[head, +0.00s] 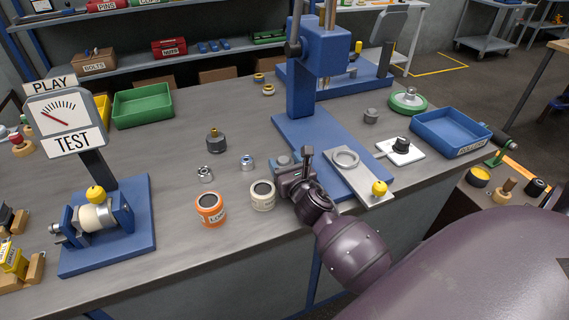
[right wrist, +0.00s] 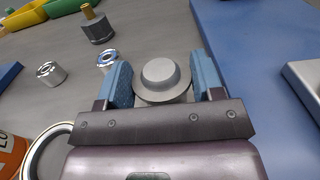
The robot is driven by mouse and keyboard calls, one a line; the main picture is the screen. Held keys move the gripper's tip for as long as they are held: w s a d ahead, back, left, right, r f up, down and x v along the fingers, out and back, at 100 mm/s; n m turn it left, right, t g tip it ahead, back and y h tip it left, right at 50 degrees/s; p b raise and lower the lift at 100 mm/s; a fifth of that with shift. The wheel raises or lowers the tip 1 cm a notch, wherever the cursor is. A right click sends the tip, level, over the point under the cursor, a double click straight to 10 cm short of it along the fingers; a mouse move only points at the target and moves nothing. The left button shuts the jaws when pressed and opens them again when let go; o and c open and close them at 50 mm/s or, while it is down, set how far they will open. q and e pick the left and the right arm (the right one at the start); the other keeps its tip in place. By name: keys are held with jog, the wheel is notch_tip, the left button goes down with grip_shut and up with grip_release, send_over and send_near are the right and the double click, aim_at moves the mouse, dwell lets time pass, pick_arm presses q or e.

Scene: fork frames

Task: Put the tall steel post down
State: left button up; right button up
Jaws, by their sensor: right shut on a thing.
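My right gripper (head: 291,168) reaches in from the lower right of the head view, at the left edge of the blue press base. In the right wrist view its two blue fingers are shut on the steel post (right wrist: 163,76), which shows as a round grey flanged top seen from above. The post's lower part is hidden, so I cannot tell whether it touches the bench. In the head view the post is mostly lost among the gripper parts. My left gripper is not in view.
Cream (head: 262,195) and orange (head: 210,209) ring-topped cans stand left of the gripper. Two small steel bushings (head: 205,174) and a dark brass-topped piece (head: 215,141) stand behind them. The blue press (head: 318,132) is on the right.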

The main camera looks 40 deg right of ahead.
jog(key=o, duration=1.1)
jog(key=shift+f, duration=0.1)
